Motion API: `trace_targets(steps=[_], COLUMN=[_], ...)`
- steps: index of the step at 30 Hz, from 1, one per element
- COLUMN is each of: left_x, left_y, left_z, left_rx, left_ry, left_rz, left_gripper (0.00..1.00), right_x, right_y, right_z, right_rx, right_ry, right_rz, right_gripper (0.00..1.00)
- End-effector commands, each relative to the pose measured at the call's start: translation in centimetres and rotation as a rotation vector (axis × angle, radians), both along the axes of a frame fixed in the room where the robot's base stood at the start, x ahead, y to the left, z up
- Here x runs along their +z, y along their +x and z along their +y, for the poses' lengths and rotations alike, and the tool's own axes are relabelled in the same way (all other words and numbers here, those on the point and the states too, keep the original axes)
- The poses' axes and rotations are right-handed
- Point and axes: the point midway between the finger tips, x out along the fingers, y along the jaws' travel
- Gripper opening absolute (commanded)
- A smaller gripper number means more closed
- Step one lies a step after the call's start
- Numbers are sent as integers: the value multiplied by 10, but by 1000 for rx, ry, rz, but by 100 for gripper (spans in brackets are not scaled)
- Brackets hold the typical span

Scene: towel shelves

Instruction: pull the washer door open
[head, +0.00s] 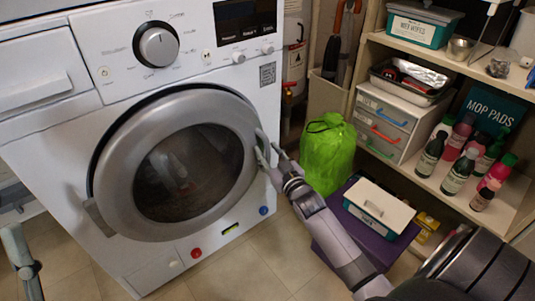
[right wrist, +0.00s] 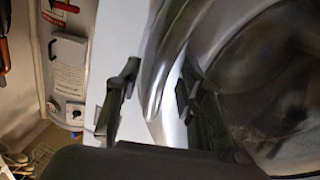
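The white washer (head: 130,60) fills the left of the head view. Its round silver door (head: 120,190) has dark glass in the middle, and a dark band shows along the door's upper edge. The handle (head: 262,150) is at the door's right edge. My right gripper (head: 270,155) is at this handle. In the right wrist view its two fingers (right wrist: 157,95) stand apart, with the silver handle (right wrist: 154,85) between them; a gap shows beside the left finger. A grey part of my left gripper (head: 18,255) shows at the lower left, its fingers unclear.
A green bag (head: 328,155) stands right of the washer, close to my right arm. A purple box (head: 335,250) with a white-lidded container (head: 380,203) is on the floor. Shelves (head: 425,175) with bottles and bins stand at right. The tiled floor (head: 235,275) before the washer is clear.

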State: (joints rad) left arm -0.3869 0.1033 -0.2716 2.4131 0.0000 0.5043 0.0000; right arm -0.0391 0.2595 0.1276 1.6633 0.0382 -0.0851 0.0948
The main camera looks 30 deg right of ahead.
Motion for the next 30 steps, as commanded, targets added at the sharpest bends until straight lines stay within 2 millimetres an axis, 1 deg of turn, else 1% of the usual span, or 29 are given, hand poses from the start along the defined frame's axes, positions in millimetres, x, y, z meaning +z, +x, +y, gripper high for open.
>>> trace_targets(steps=[4, 13, 27, 30], left_x=[4, 6, 6, 6], left_y=[-9, -11, -10, -10], left_z=[2, 2, 2, 2], left_rx=[-3, -3, -3, -3], left_ry=[-17, -19, -18, -18], left_rz=[-52, -63, -61, -61], left_gripper=[40, 40, 40, 40], right_x=[0, 0, 0, 0], right_y=[7, 8, 8, 8], right_z=[-1, -1, -1, -1], right_rx=[0, 0, 0, 0], right_ry=[0, 0, -1, -1], right_rz=[0, 1, 0, 0], right_gripper=[36, 36, 5, 0])
